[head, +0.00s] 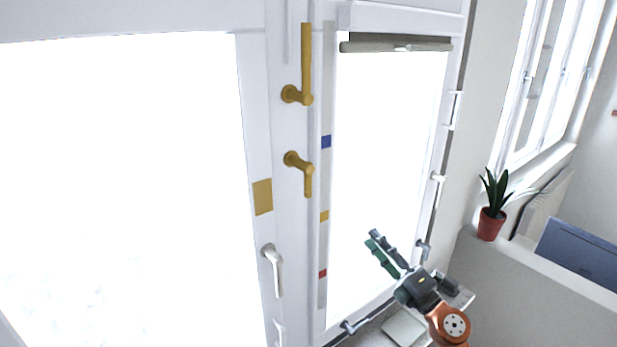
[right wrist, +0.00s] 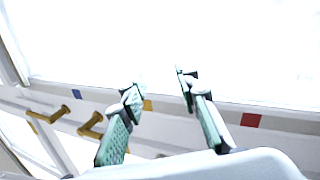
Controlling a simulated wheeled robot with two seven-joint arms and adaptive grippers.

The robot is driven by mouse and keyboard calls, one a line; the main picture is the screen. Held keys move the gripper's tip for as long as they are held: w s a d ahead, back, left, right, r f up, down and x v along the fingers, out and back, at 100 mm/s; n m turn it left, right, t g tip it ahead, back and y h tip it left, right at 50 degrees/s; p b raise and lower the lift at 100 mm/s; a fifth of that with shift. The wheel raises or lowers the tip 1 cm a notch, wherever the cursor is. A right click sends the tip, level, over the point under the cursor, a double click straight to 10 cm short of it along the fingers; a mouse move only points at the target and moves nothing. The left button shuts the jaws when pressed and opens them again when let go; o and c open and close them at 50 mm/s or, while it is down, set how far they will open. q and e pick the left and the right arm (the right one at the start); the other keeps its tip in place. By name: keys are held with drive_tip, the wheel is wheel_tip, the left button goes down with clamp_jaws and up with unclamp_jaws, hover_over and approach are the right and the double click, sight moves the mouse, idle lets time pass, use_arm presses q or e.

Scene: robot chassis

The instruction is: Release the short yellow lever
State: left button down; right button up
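The short yellow lever (head: 308,181) is on the white window frame in the head view, with its arm hanging straight down from its round base. In the right wrist view the short lever (right wrist: 90,124) shows at the left, beside a gripper finger. A longer yellow lever (head: 306,58) is above it and points up; it also shows in the right wrist view (right wrist: 48,115). My right gripper (head: 376,242) is right of and below the short lever, apart from it. Its green-padded fingers are spread and empty in the right wrist view (right wrist: 160,90). My left gripper is out of view.
White handles (head: 274,270) sit lower on the frame and along the window's right side (head: 437,190). Blue (head: 326,142), yellow (head: 325,216) and red (head: 323,273) marks run down the frame. A potted plant (head: 491,222) stands on a ledge at right.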

drive_tip(key=s+a+r+n+g+y, duration=0.3)
drive_tip(key=s+a+r+n+g, duration=0.15)
drive_tip(key=a+r+n, duration=0.4)
drive_tip(key=n+g+h+p, duration=0.1)
drive_tip(key=n+h+p, duration=0.25)
drive_tip(key=n, duration=0.65)
approach(311, 187)
drive_tip(key=x, duration=0.4)
drive_tip(key=shift+m+y, duration=0.25)
drive_tip(key=shift+y, duration=0.1)
drive_tip(key=p+x, duration=0.3)
drive_tip(key=x, duration=0.3)
drive_tip(key=shift+w+d, duration=0.1)
drive_tip(key=shift+w+a+f+p, duration=0.15)
drive_tip(key=shift+w+a+p, duration=0.15)
drive_tip(key=shift+a+p, duration=0.05)
clamp_jaws()
